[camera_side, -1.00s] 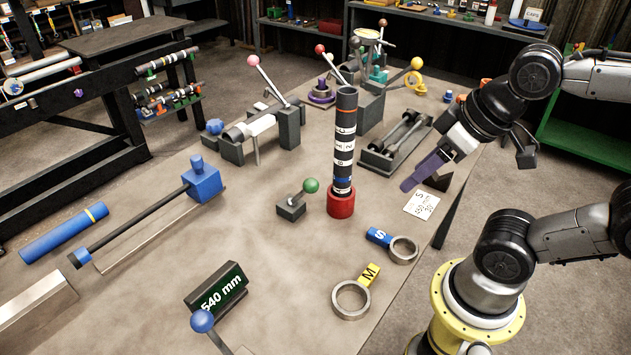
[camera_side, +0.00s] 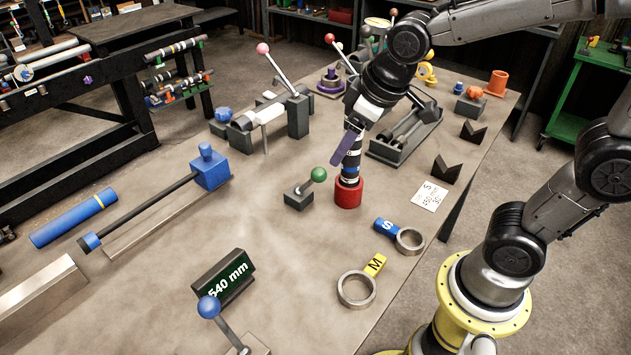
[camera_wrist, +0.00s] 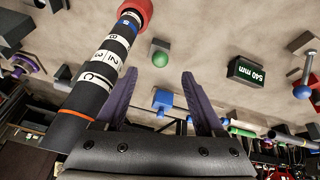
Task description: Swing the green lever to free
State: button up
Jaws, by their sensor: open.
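The green lever (camera_side: 318,174) is a green ball on a short rod, tilted to the right over a small dark block (camera_side: 299,195) on the bench. In the wrist view its green knob (camera_wrist: 160,59) shows beyond and between my fingertips, its rod mostly hidden. My gripper (camera_side: 347,150) is open and empty, with purple fingers, above and to the right of the lever, apart from it. In the wrist view both fingers of my gripper (camera_wrist: 160,85) are spread wide.
A banded black column (camera_side: 350,168) in a red base (camera_side: 348,193) stands right of the lever; my gripper overlaps its upper part in the side view. In the wrist view the column (camera_wrist: 100,75) passes close by the left finger. A 540 mm sign (camera_side: 228,278) stands in front; bench between is clear.

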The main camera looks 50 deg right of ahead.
aim_at(311, 181)
jog(key=x, duration=1)
jog(key=w+x, duration=0.1)
jog(key=x, duration=0.4)
jog(key=shift+a+r, duration=0.1)
jog(key=shift+r, duration=0.1)
jog(key=shift+s, duration=0.1)
grip_shut()
dwell(0.9)
